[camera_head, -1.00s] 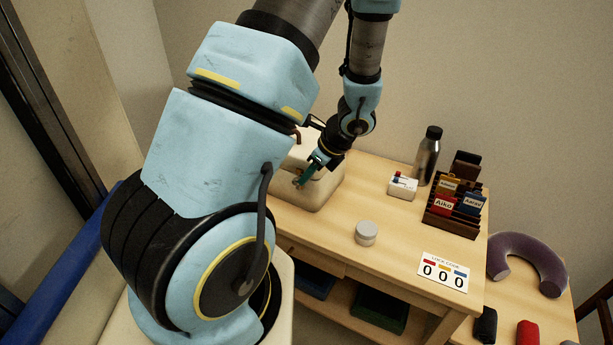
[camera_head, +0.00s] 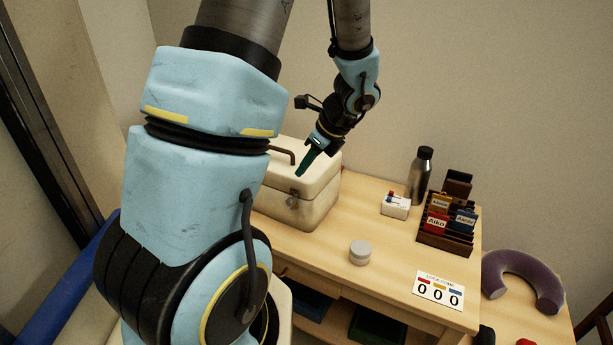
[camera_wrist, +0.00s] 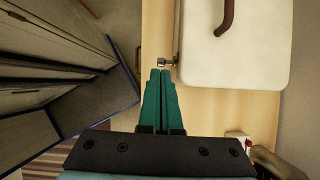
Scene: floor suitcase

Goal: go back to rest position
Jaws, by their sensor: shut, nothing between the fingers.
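My gripper (camera_head: 306,163) has green fingers and is above the front of a cream case in the head view. In the wrist view its fingers (camera_wrist: 160,75) are pressed together with nothing between them. The cream case (camera_head: 313,208) stands on the wooden table with its lid down, and a brown handle shows on top. In the wrist view the case (camera_wrist: 240,70) lies to the right of the fingertips, with a small metal latch (camera_wrist: 167,61) just beyond the tips. Part of the case is hidden behind my arm.
The wooden table (camera_head: 390,250) bears a grey round container (camera_head: 360,252), a small white box (camera_head: 396,206), a metal bottle (camera_head: 420,177), a dark rack of name tags (camera_head: 445,240) and a card reading 000 (camera_head: 438,290). A purple neck pillow (camera_head: 525,270) lies at the right.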

